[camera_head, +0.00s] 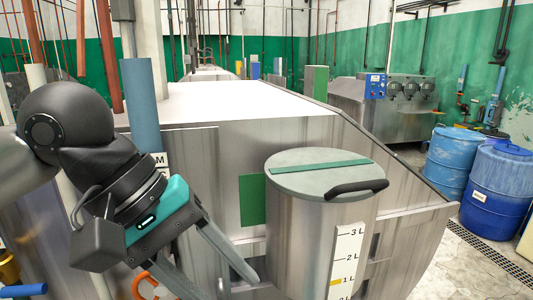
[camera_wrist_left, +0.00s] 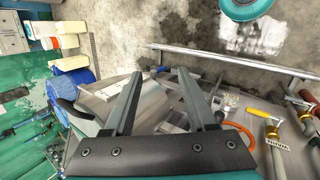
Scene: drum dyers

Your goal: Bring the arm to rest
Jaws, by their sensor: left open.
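My left arm comes in from the left in the head view. My left gripper (camera_head: 225,286) is open, with its two fingers pointing down and to the right. Nothing shows between the fingers. The gripper is left of a steel cylinder with a grey lid and black handle (camera_head: 322,172), apart from it in that view. In the left wrist view the open fingers (camera_wrist_left: 159,74) spread with the cylinder (camera_wrist_left: 152,104) partly behind them. My right gripper is not in view.
A large steel drum machine (camera_head: 225,150) fills the middle. Blue barrels (camera_head: 497,185) stand at the right by a floor grating (camera_head: 490,250). A blue pipe (camera_head: 140,105) stands close to my left arm. Yellow-handled valves (camera_wrist_left: 262,114) and a metal rail (camera_wrist_left: 230,60) show in the wrist view.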

